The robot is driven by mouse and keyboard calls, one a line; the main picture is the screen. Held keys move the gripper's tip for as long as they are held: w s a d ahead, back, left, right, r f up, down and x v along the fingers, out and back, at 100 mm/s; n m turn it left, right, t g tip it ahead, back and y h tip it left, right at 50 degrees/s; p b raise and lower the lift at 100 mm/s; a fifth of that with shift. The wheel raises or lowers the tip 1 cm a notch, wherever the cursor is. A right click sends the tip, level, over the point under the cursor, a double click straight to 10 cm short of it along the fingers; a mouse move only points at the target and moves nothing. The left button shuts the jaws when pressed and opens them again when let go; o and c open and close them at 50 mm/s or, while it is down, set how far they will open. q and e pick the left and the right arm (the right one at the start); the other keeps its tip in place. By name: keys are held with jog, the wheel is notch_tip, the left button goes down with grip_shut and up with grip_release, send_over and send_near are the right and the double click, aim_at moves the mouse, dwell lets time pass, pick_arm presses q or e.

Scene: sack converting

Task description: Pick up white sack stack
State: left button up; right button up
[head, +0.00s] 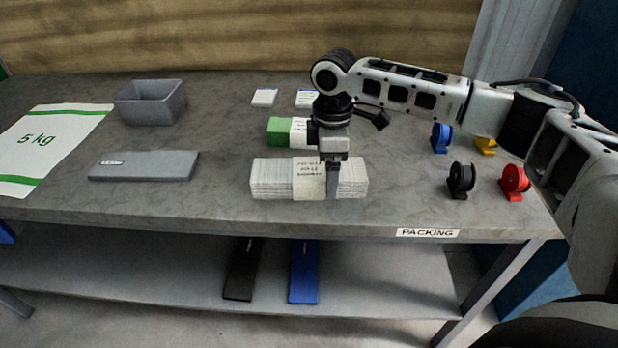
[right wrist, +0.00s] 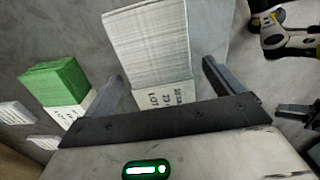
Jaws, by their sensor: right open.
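The white sack stack (head: 272,178) lies near the front edge of the table, with a pale printed paper band (head: 309,178) around its middle. My right gripper (head: 333,192) points down over the stack, just right of the band's centre. In the right wrist view my right gripper (right wrist: 163,72) is open, one finger on each side of the white sack stack (right wrist: 158,40). A gap shows beside the fingers, and the jaws are not closed on it. How deep the fingers reach is hard to tell.
A green-ended stack (head: 279,131) lies close behind the white one. A grey bin (head: 150,103), a grey slab (head: 144,166) and a 5 kg sack (head: 43,150) are at left.

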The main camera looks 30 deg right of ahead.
jog(key=shift+f, duration=0.75)
jog(key=shift+r, duration=0.1)
jog(key=c, duration=1.4)
jog(key=shift+o, duration=0.2)
jog(key=shift+w+r, duration=0.1)
